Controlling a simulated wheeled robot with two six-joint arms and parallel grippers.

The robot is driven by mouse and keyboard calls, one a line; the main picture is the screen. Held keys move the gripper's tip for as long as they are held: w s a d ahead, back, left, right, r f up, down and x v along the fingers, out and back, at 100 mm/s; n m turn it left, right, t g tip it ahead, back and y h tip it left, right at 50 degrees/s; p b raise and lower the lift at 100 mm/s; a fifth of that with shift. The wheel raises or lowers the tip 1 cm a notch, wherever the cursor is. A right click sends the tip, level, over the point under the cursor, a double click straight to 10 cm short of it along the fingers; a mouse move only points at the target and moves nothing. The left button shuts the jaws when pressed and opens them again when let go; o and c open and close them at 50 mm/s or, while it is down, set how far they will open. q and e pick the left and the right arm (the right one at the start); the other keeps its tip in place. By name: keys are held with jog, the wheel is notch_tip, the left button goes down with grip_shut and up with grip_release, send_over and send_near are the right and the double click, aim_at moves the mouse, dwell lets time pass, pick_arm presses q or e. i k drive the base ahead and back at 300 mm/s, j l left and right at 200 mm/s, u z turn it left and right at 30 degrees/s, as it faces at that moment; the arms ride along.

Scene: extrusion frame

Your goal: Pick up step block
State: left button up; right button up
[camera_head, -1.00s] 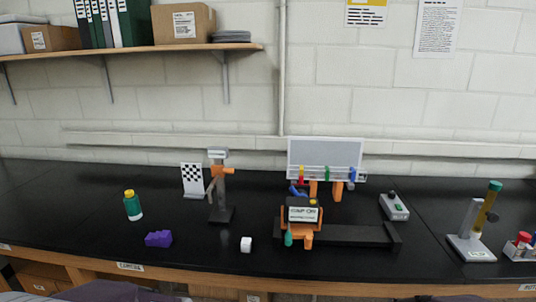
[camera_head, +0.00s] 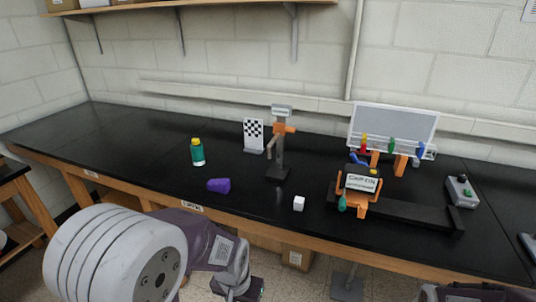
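The purple step block (camera_head: 219,185) lies on the black bench top near its front edge, left of the middle. Its stepped shape is hard to make out from this angle. Nothing touches it. My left arm comes in at the lower left, in front of the bench and below the block. No fingers of my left gripper can be made out. Only a small piece of my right arm shows at the bottom right edge, and my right gripper is out of the picture.
A dark stand (camera_head: 278,160) with an orange clamp and a checkered board (camera_head: 253,135) stand behind. An orange fixture (camera_head: 358,192) is further right. The bench's left part is clear.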

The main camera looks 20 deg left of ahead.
aim_at(223, 185)
jog(key=i+j+u, duration=0.1)
jog(key=u, duration=0.35)
jog(key=i+u, duration=0.1)
jog(key=u, duration=0.3)
jog(key=i+u, duration=0.15)
jog(key=u, duration=0.3)
jog(key=i+u, duration=0.15)
jog(key=u, duration=0.3)
jog(key=i+u, duration=0.1)
jog(key=u, duration=0.35)
